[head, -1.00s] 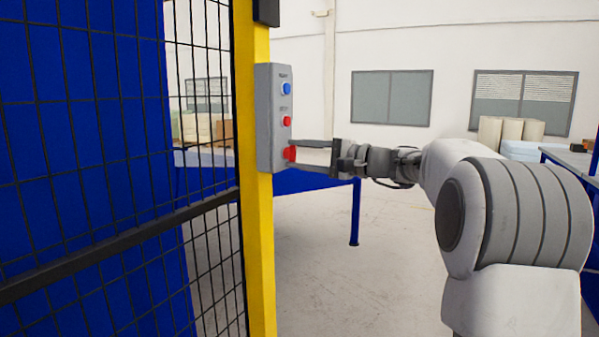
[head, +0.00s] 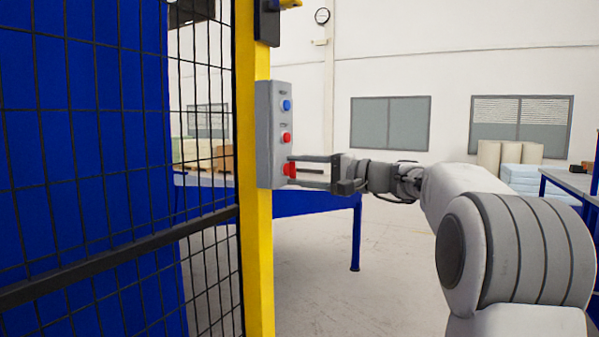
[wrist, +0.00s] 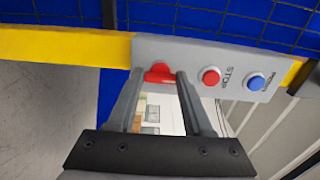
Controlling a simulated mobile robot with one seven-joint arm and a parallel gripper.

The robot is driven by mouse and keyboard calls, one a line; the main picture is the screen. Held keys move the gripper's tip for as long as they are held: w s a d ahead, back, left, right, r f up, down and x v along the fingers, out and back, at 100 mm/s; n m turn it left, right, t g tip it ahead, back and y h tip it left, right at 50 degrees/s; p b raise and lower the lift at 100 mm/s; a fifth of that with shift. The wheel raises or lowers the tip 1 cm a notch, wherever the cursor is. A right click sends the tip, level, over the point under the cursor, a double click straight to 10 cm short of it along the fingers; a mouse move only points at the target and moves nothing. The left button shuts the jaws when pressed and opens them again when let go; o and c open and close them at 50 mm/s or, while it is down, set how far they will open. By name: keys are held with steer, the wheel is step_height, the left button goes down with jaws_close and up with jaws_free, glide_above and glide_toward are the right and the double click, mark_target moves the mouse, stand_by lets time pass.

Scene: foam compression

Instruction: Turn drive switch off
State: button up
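The drive switch is a red knob (head: 290,170) low on a grey control box (head: 266,135), which is fixed to a yellow post. In the wrist view the red knob (wrist: 160,73) looks elongated along the length of the box. My gripper (head: 291,171) reaches in from the right, level with the knob. Its two fingers are apart, with one tip at each end of the knob, also in the wrist view (wrist: 160,75). I cannot tell whether the tips touch it.
A red button (wrist: 210,76) marked STOP and a blue button (wrist: 256,82) sit farther along the box. The yellow post (head: 258,260) borders black mesh fencing (head: 110,210) on the left. A blue table (head: 320,203) stands behind. Open floor lies right of the post.

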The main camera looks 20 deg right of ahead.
steer(key=o, duration=0.3)
steer(key=shift+o, duration=0.2)
steer(key=p+v, duration=0.2)
steer(key=v, duration=1.5)
steer(key=shift+s+d, duration=0.15)
steer(key=shift+s, duration=0.05)
